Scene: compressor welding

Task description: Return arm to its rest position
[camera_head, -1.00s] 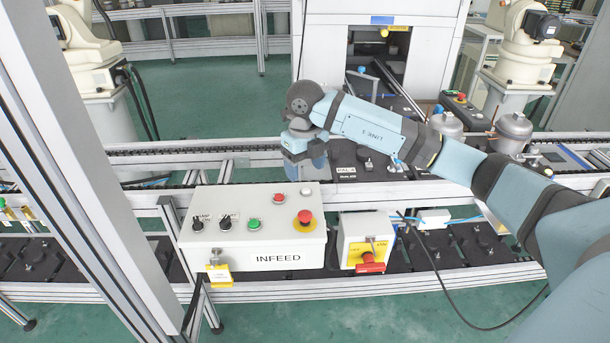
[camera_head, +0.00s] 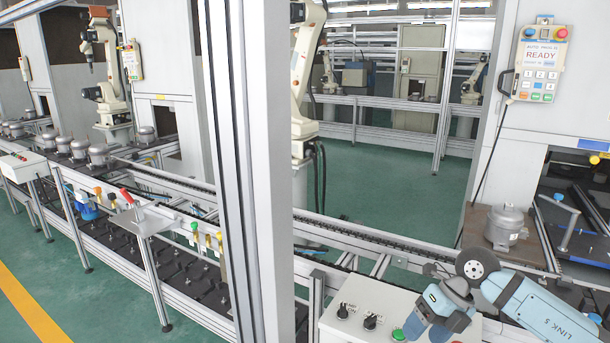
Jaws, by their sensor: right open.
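My right arm (camera_head: 545,310), light blue and marked "LINK 5", comes in from the lower right corner. Its right gripper (camera_head: 438,318) is open with nothing seen in it. It hangs in front of the right part of a white control box (camera_head: 368,297) with black knobs and a green button, and hides part of that box. Whether it touches the box cannot be told. My left gripper is not in view.
A grey compressor (camera_head: 507,228) stands on the line behind my right arm. A conveyor (camera_head: 385,248) runs across behind the box. A thick aluminium post (camera_head: 255,200) rises left of it. A pendant reading "READY" (camera_head: 538,62) hangs at upper right. Green floor (camera_head: 385,190) beyond is clear.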

